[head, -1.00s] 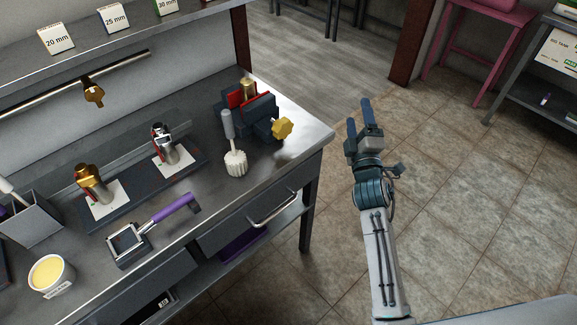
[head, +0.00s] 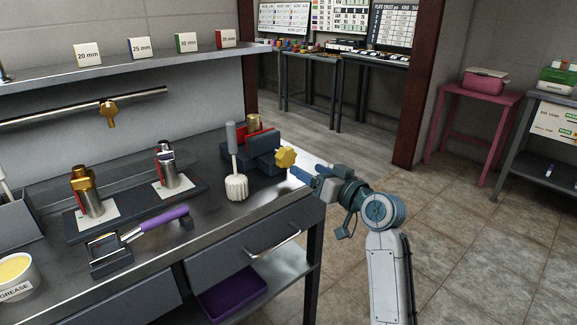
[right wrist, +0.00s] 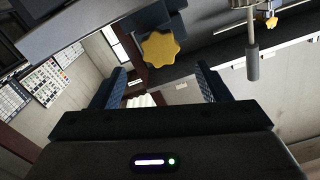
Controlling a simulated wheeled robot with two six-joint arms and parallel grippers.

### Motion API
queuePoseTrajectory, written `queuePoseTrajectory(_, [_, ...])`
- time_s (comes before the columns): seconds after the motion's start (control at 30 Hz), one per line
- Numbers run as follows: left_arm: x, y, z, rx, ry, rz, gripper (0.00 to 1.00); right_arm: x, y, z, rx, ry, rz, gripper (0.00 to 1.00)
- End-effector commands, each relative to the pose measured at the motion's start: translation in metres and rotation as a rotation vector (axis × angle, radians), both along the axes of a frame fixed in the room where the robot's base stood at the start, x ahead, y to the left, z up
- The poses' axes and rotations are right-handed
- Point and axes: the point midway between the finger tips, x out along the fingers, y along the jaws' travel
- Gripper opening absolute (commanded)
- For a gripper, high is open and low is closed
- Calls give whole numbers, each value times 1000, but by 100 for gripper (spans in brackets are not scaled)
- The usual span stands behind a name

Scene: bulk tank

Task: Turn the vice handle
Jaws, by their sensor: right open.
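The vice (head: 258,148) stands on the right end of the steel bench, dark with red jaw faces and a brass fitting (head: 254,123) between them. Its yellow lobed handle (head: 286,157) faces right, towards the bench's end. My right gripper (head: 298,174) is just right of and slightly below the handle, its fingers pointing at it. In the right wrist view the handle (right wrist: 160,50) shows ahead, between and beyond the two open fingertips (right wrist: 160,82). The gripper is open and empty; no contact with the handle shows. My left gripper is not in view.
A white-headed brush (head: 236,186) stands in front of the vice. A purple-handled tool (head: 158,220) and two brass and steel fittings on a dark tray (head: 130,205) lie further left. A drawer handle (head: 275,244) sticks out below the bench edge. The floor right of the bench is clear.

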Motion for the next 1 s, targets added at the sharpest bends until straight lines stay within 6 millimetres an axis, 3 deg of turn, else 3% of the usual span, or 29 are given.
queuePoseTrajectory(0.4, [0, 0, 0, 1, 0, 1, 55, 60, 44, 1, 0, -1, -1, 69])
queuePoseTrajectory(0.87, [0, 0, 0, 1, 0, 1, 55, 72, 52, 0, -3, -2, -3, 69])
queuePoseTrajectory(1.0, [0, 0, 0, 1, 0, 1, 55, 72, 52, 0, -3, -2, -3, 44])
